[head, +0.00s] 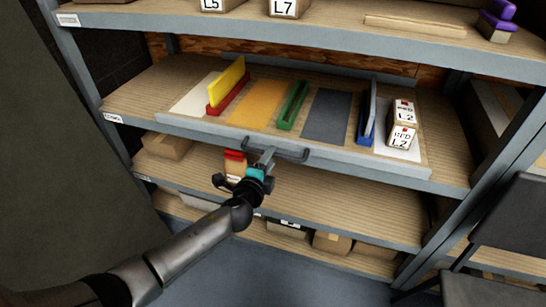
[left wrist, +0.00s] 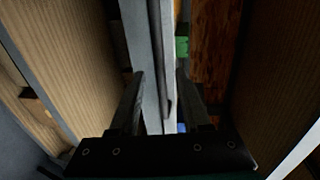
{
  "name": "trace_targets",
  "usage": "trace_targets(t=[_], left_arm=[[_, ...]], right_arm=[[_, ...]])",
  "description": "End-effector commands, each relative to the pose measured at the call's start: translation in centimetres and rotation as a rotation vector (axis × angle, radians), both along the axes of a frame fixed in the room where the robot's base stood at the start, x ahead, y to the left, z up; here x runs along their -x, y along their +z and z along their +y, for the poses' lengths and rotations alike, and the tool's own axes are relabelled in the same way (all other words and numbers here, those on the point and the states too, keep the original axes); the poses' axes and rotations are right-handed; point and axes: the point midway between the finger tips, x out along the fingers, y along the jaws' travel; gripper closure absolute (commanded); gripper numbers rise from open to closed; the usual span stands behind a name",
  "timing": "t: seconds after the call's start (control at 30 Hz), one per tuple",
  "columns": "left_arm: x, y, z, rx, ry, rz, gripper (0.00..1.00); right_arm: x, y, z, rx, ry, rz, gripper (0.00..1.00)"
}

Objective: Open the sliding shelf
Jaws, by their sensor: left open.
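The sliding shelf (head: 345,157) is a wooden board with a grey front edge, on the middle level of the rack. A grey bar handle (head: 290,155) sticks out from its front. My left gripper (head: 265,157) is at the left part of this handle, with its fingers open. In the left wrist view, the handle bar (left wrist: 159,45) and the pale shelf edge run between the two open fingers (left wrist: 160,76). I cannot tell whether a finger touches the bar. My right gripper is not in view.
The shelf bears a yellow panel (head: 231,80) in a red holder, a green holder (head: 292,106), a blue holder (head: 367,120) and boxes marked L2 (head: 402,137). A lower rack level (head: 330,200) lies below my gripper. A dark chair (head: 510,225) stands at right.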

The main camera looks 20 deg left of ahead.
Motion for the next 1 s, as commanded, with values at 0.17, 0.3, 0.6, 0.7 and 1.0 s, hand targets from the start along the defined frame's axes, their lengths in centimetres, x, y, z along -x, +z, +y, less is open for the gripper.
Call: trace_targets(t=[0.17,0.3,0.6,0.7,1.0], left_arm=[[-1.8,-0.5,-0.1,0.001,0.001,-0.001,0.53],[-2.7,-0.6,-0.1,0.002,0.0,0.0,0.53],[-3.3,-0.7,-0.1,0.002,0.0,0.0,0.53],[-3.3,-0.6,-0.1,0.002,0.0,0.0,0.53],[-3.3,-0.6,-0.1,0.001,0.0,0.0,0.78]], right_arm=[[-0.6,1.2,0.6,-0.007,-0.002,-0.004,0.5],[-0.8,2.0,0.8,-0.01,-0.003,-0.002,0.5],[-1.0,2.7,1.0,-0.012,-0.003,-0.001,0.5],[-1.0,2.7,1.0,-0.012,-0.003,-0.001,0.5],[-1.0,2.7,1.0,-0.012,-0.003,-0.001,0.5]])
